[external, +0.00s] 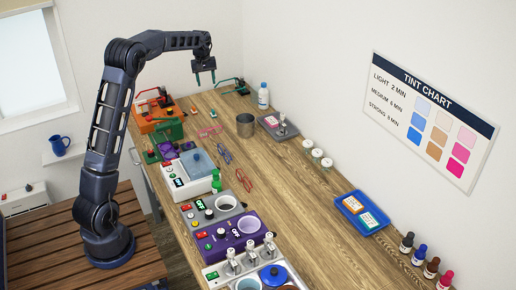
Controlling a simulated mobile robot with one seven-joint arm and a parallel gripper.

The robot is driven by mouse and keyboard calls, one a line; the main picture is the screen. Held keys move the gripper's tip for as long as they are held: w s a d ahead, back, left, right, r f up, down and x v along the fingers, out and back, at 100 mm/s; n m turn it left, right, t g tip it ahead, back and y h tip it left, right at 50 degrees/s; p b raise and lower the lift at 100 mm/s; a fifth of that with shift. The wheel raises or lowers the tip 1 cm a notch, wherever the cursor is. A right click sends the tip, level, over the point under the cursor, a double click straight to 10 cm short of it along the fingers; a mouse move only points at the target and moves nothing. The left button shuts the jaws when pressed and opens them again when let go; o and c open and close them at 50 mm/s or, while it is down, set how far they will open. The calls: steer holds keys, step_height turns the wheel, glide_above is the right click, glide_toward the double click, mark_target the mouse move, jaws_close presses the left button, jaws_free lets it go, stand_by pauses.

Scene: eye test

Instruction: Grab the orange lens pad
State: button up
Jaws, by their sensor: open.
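My gripper (205,80) hangs at the end of the raised arm, above the far end of the wooden table. Its two fingers point down, apart, with nothing between them. Small orange-red pieces (194,111) lie on the table below it, too small to identify. I cannot tell which of these is the orange lens pad.
An orange machine (145,112) and green devices stand at the far left. A white bottle (263,96), a metal cup (245,125) and lidded jars (317,154) stand farther right. Tinting units (228,240) line the left edge. The table's middle (290,200) is mostly clear.

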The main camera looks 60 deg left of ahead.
mark_target(193, 107)
steer(key=a+f+n, duration=0.1)
steer(key=a+f, duration=0.4)
steer(key=a, duration=0.1)
steer(key=s+a+f+n, duration=0.1)
steer(key=a+f, duration=0.4)
steer(key=a, duration=0.1)
steer(key=a+f+n+g, duration=0.1)
steer(key=a+f, duration=0.4)
steer(key=a, duration=0.1)
steer(key=shift+s+a+n, duration=0.15)
steer(key=shift+s+n, duration=0.1)
steer(key=shift+n, duration=0.15)
steer(key=shift+s+f, duration=0.15)
steer(key=shift+f, duration=5)
steer(key=c, duration=1)
